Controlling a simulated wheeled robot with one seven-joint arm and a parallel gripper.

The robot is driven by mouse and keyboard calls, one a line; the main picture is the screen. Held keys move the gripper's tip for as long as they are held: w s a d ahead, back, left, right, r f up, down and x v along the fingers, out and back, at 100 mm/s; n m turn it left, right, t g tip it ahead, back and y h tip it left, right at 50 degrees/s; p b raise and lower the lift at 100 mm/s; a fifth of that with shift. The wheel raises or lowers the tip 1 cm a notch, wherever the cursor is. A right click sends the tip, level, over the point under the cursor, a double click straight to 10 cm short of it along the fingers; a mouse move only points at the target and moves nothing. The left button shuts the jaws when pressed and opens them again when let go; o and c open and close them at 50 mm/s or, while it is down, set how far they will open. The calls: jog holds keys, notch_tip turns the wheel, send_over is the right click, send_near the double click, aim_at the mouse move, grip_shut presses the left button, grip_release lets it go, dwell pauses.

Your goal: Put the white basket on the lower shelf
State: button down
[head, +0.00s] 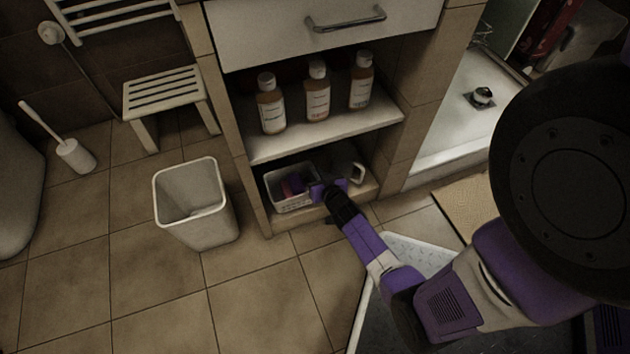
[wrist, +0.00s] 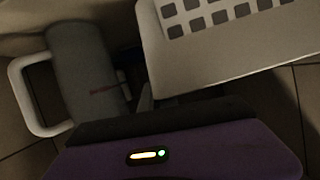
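The white basket (head: 291,203) is in the lower shelf compartment (head: 313,214), at its left front, and looks upright. Dark and purple contents show inside it. The basket's wall with square holes also shows at upper right in the wrist view (wrist: 215,62). My gripper (head: 329,190) is at the basket's right side, close to its rim. Whether it touches the basket, and whether its fingers are open or shut, cannot be made out. The fingers are mostly hidden in the wrist view.
A grey mug (wrist: 88,75) with a white handle stands right of the basket, close to my gripper. Several bottles (head: 317,92) stand on the upper shelf (head: 335,127). A waste bin (head: 205,225) and a slatted stool (head: 165,95) are at left.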

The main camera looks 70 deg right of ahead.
jog(key=shift+f+b, duration=1.4)
jog(key=shift+f, duration=0.45)
jog(key=shift+f, duration=0.15)
jog(key=c, duration=1.6)
grip_release()
